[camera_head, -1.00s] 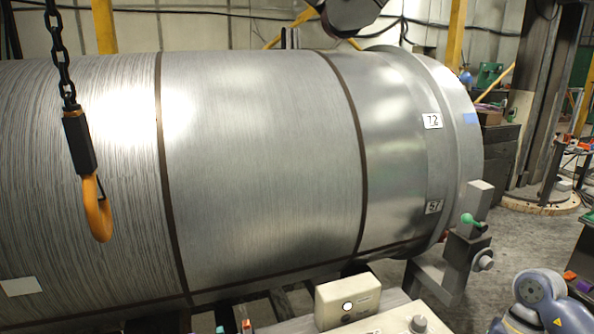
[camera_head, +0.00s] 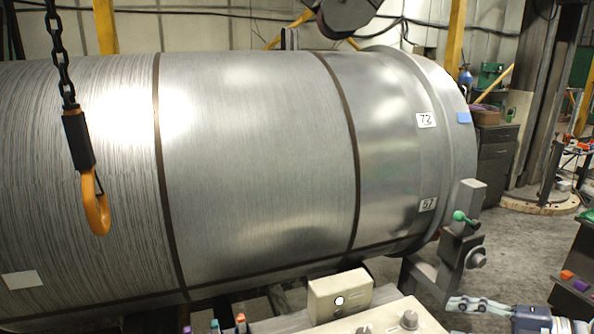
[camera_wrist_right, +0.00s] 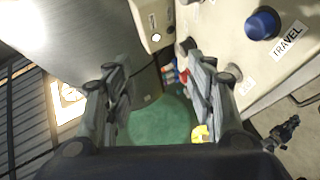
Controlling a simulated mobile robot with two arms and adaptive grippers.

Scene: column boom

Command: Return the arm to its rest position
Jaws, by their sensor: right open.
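My right gripper (camera_head: 456,304) shows at the lower right of the head view, its grey fingers pointing left beside the control console (camera_head: 385,318). In the right wrist view the two fingers (camera_wrist_right: 160,62) stand apart, with nothing held between them. Below and between them is a green surface (camera_wrist_right: 160,122) that I cannot identify, with a small yellow piece (camera_wrist_right: 200,134) by the right finger. A blue knob (camera_wrist_right: 262,24) beside a "TRAVEL" label is on the beige panel at the right. My left gripper is not in view.
A large metal cylinder (camera_head: 255,150) fills the middle. An orange hook (camera_head: 95,208) hangs on a chain at left. A clamp with a green-knobbed lever (camera_head: 460,216) stands at the cylinder's right end. A beige box (camera_head: 340,295) sits by the console. Open floor (camera_head: 520,235) lies right.

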